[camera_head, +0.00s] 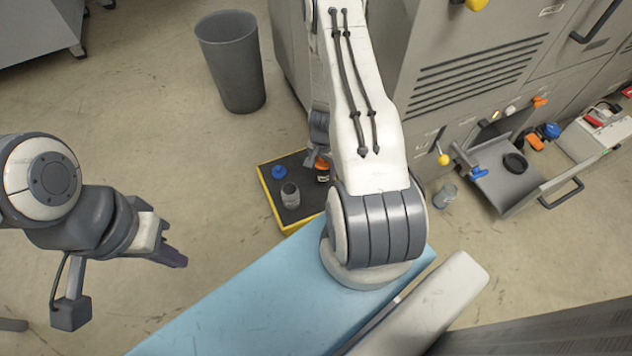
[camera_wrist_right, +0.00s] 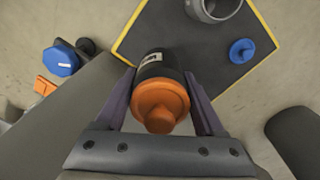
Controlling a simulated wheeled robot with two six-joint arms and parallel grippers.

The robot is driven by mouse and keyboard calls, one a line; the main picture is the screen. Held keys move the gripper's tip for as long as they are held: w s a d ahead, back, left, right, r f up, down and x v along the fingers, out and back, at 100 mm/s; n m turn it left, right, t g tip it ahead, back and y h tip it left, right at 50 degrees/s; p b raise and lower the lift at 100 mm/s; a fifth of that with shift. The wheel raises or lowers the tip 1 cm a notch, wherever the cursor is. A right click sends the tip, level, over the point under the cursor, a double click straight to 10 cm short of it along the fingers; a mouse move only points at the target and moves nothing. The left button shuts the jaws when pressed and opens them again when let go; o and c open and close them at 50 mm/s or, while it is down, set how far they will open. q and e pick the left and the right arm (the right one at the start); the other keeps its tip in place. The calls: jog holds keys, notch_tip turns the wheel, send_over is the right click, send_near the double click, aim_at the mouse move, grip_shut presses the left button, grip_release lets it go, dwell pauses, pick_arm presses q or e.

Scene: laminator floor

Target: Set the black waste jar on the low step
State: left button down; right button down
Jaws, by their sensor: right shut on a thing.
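The black waste jar with an orange lid (camera_wrist_right: 160,95) is between the fingers of my right gripper (camera_wrist_right: 162,88), which is shut on it. In the head view the jar (camera_head: 322,172) shows partly beside my right arm, over the right side of the low step (camera_head: 312,204). The step has a black top and yellow edges, and its top also fills the upper wrist view (camera_wrist_right: 205,65). I cannot tell whether the jar's base touches the step. My left gripper (camera_head: 172,254) is out over the floor, away from the step; its finger gap is unclear.
A grey cup (camera_head: 290,194) and a blue knobbed lid (camera_head: 278,172) are on the step, left of the jar. A grey bin (camera_head: 232,65) stands behind it. A grey machine with an open tray (camera_head: 505,185) is to the right. A light blue surface (camera_head: 260,300) lies in front.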

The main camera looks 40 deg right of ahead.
aim_at(323, 181)
notch_tip(323, 181, down, 8)
jog(key=b, duration=0.6)
jog(key=shift+d+r, duration=0.15)
jog(key=shift+r, duration=0.15)
grip_release()
jog(key=shift+s+f, duration=0.1)
jog(key=shift+f, duration=0.1)
